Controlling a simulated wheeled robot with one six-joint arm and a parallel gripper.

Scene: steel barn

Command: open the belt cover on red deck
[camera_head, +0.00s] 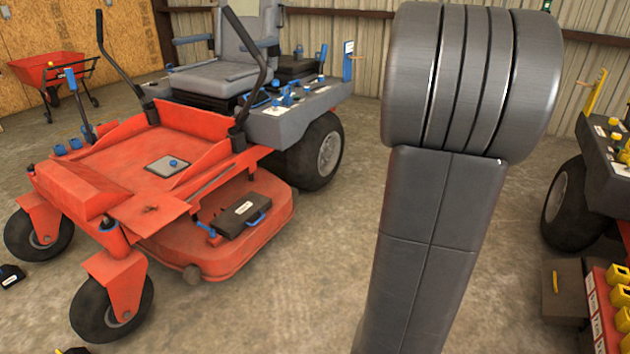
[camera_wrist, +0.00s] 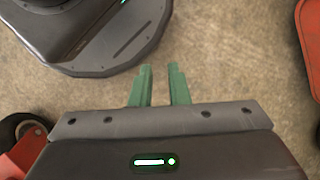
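A red riding mower (camera_head: 150,170) stands at the left in the head view, with its red deck (camera_head: 235,255) low at the side. A black cover (camera_head: 232,222) with a white label and a blue handle (camera_head: 258,217) lies flat on the deck and looks shut. A small blue part (camera_head: 207,229) sits at its left end. My gripper (camera_wrist: 160,72) shows only in the wrist view. Its two green fingers are apart with nothing between them, above bare floor. My arm fills the middle right of the head view; the gripper is hidden there.
A red cart (camera_head: 50,70) stands far left. Concrete floor (camera_head: 300,270) is clear between deck and arm.

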